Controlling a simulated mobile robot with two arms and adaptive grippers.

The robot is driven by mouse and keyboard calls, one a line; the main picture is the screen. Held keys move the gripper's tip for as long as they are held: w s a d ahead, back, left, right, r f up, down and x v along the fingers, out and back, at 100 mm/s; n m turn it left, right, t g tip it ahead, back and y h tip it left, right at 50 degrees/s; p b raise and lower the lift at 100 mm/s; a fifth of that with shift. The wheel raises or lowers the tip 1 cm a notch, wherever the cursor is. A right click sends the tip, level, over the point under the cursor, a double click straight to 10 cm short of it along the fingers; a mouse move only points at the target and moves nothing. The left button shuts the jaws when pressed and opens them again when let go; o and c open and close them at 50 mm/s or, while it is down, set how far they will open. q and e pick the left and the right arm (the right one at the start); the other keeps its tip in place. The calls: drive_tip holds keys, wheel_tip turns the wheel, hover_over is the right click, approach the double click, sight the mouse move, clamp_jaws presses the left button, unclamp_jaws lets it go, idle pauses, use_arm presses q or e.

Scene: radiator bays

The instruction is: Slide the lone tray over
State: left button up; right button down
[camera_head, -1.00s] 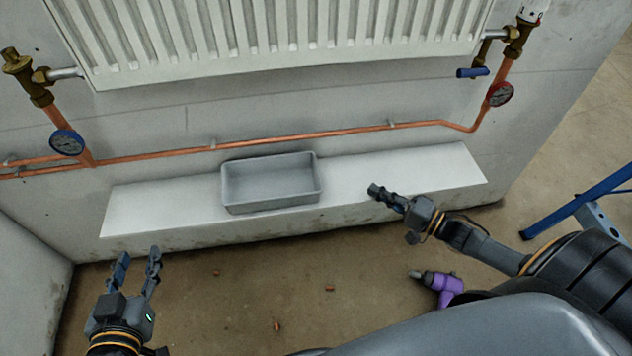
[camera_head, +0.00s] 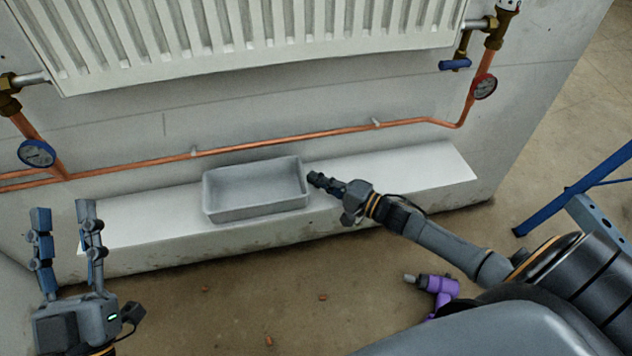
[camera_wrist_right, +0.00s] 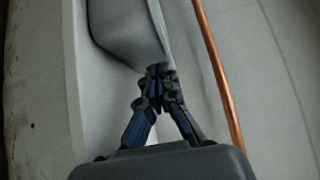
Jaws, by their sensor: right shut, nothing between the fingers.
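A grey, empty, open tray (camera_head: 255,208) sits on a white ledge (camera_head: 400,172) below the radiator, near the ledge's middle. My right gripper (camera_head: 316,180) is shut and empty, its tips at the tray's right end wall. In the right wrist view the tray (camera_wrist_right: 128,30) is just past the shut fingertips (camera_wrist_right: 160,70); they look very close to or touching its wall, but contact is not certain. My left gripper (camera_head: 63,210) is open and empty, with its fingers apart in front of the ledge's left end.
A copper pipe (camera_head: 270,143) runs along the wall behind the ledge, with a blue gauge (camera_head: 36,153) and a red gauge (camera_head: 484,86). The white radiator (camera_head: 250,35) hangs above. A purple tool (camera_head: 438,288) lies on the floor. The ledge is clear on both sides of the tray.

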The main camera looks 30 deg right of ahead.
use_arm(q)
drive_tip(key=shift+s+r, duration=0.2)
drive_tip(key=shift+r, duration=0.1)
use_arm(e)
drive_tip(key=shift+w+a, duration=0.1)
drive_tip(key=shift+a, duration=0.2)
